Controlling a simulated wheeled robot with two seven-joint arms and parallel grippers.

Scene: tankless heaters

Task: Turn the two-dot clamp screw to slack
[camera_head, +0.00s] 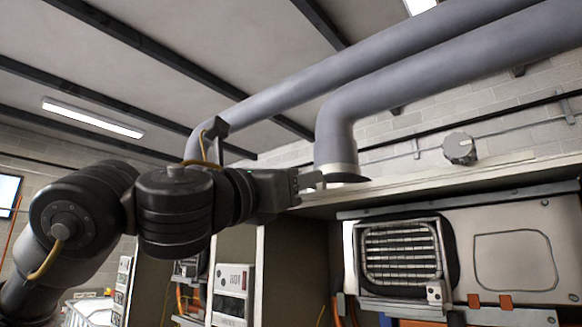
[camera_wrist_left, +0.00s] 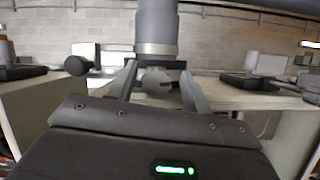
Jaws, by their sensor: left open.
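My left gripper (camera_head: 310,182) reaches in from the left, close to the pale collar (camera_head: 336,170) at the foot of the nearer grey pipe. In the left wrist view its two fingers (camera_wrist_left: 163,88) are apart. A small grey rounded part (camera_wrist_left: 157,78) shows between them, just below the collar (camera_wrist_left: 156,48); I cannot tell whether the fingers touch it. A round grey knob (camera_head: 460,149) stands farther right above the cabinet top. No dot marks can be read, so I cannot tell which part is the two-dot clamp screw. My right gripper is not in view.
Two thick grey pipes (camera_head: 420,75) run overhead, one bending down beside the gripper. The pale cabinet top (camera_head: 440,182) runs right. Below it is an open heater with a finned grille (camera_head: 402,253). A dark flange (camera_wrist_left: 248,82) sits right of the fingers.

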